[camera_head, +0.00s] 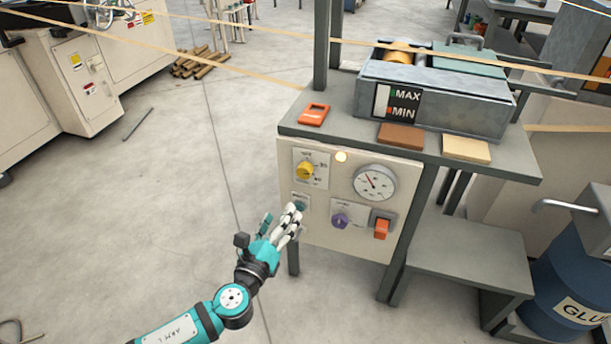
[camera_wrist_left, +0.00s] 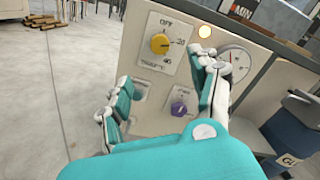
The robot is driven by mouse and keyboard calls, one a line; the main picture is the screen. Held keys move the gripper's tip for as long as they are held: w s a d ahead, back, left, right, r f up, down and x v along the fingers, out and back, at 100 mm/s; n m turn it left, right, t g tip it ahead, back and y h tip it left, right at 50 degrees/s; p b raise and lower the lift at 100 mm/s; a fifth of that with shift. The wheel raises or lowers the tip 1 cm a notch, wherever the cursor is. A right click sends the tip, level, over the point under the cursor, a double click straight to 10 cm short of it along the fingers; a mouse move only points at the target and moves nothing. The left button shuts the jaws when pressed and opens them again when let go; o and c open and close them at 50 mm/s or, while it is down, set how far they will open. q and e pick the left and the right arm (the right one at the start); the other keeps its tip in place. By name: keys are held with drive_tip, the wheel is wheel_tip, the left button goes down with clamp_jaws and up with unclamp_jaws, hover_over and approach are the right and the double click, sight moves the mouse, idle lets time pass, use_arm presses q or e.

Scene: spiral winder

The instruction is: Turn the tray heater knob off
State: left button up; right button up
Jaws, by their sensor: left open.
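The yellow knob (camera_head: 305,170) sits at the upper left of the cream control panel (camera_head: 352,243). In the left wrist view the yellow knob (camera_wrist_left: 159,43) has a plate reading OFF at its upper left and numbers at its right and below; the plate's lower word is too blurred to read surely. The knob's exact setting is hard to tell. My left gripper (camera_head: 283,222) is open, in front of the panel's left edge, below the yellow knob and apart from it. In the left wrist view its fingers (camera_wrist_left: 161,70) spread below and beside the knob, with nothing between them.
A purple knob (camera_head: 341,221), a dial gauge (camera_head: 375,183), an orange switch (camera_head: 381,229) and a lit lamp (camera_head: 341,157) share the panel. A small teal part is partly hidden behind my fingers. The bench top (camera_head: 345,128) overhangs above. Open floor lies left.

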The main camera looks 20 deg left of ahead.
sight(302, 173)
use_arm(q)
drive_tip(key=w, duration=0.5)
drive_tip(key=w+b, duration=0.1)
drive_tip(key=w, duration=0.9)
drive_tip(key=shift+w+d+b, duration=0.25)
drive_tip(key=shift+w+b, duration=0.1)
drive_tip(key=shift+w, duration=0.5)
use_arm(e)
drive_tip(key=v, duration=0.4)
drive_tip(key=shift+s+d+r, duration=0.1)
drive_tip(key=shift+r, duration=0.15)
use_arm(q)
drive_tip(key=c, duration=1.1)
